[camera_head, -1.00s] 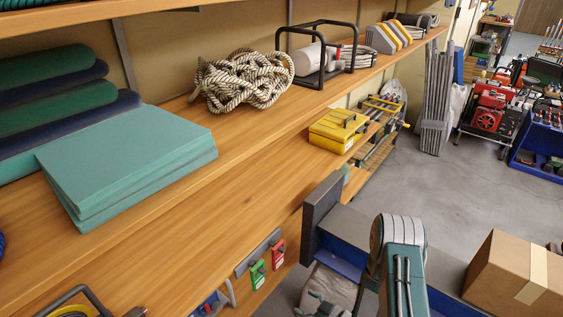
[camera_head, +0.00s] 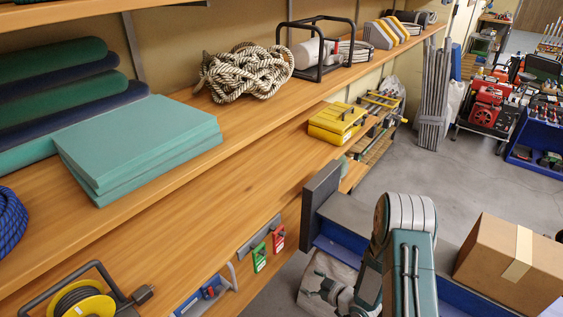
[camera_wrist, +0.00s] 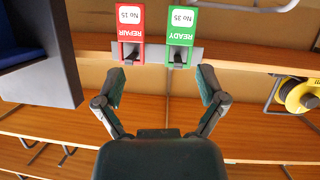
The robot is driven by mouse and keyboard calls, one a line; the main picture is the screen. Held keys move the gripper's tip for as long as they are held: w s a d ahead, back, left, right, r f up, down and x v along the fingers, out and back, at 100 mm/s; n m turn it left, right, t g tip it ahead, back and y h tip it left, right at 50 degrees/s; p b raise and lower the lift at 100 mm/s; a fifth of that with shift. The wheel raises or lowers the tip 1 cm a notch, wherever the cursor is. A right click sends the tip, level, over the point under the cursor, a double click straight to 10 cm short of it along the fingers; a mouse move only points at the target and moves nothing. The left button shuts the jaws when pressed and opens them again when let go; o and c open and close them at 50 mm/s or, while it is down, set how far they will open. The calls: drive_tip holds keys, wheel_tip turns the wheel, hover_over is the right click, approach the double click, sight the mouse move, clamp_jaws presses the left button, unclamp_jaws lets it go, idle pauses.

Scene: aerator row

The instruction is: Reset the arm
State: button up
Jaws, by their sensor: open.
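My gripper (camera_wrist: 162,88) is open and empty in the wrist view, with its two fingers wide apart. Beyond the fingertips, a red REPAIR tag (camera_wrist: 130,22) and a green READY tag (camera_wrist: 182,22) hang on hooks of a grey strip (camera_wrist: 150,54), upside down in this view. The tags are apart from the fingers. In the head view, the red tag (camera_head: 278,238) and green tag (camera_head: 259,257) hang at the lower shelf edge. My arm (camera_head: 405,250) is folded at the lower middle, right of the tags, and partly hides the gripper.
Wooden shelves (camera_head: 215,230) run along the left, holding teal pads (camera_head: 140,150), a rope pile (camera_head: 245,72), a yellow case (camera_head: 335,122) and a cable reel (camera_head: 82,300). A dark panel (camera_head: 320,205) stands close to my arm. A cardboard box (camera_head: 510,262) is at right.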

drive_tip(key=w+d+r+m+h, duration=0.1)
drive_tip(key=w+d+r+h, duration=0.2)
drive_tip(key=r, duration=0.4)
drive_tip(key=w+d+r+h, duration=0.2)
drive_tip(key=w+r+h, duration=0.1)
drive_tip(key=r, duration=0.3)
drive_tip(key=s+d+r+m+h, duration=0.2)
drive_tip(key=r, duration=0.5)
drive_tip(key=s+d+r+m+h, duration=0.1)
drive_tip(key=s+d+r+h, duration=0.1)
drive_tip(key=r, duration=0.4)
drive_tip(key=s+r+m+g+h, duration=0.2)
drive_tip(key=s+r+m, duration=0.2)
drive_tip(key=s+r, duration=0.6)
drive_tip(key=s+a+r+m+g+y, duration=0.1)
drive_tip(key=s+r, duration=0.1)
drive_tip(key=s, duration=0.6)
drive_tip(key=s+a+r+m+g, duration=0.1)
drive_tip(key=s+r, duration=0.1)
drive_tip(key=s, duration=0.7)
drive_tip(key=shift+a+m+y, duration=0.3)
drive_tip(key=shift+a+y, duration=0.05)
drive_tip(key=shift+y, duration=0.05)
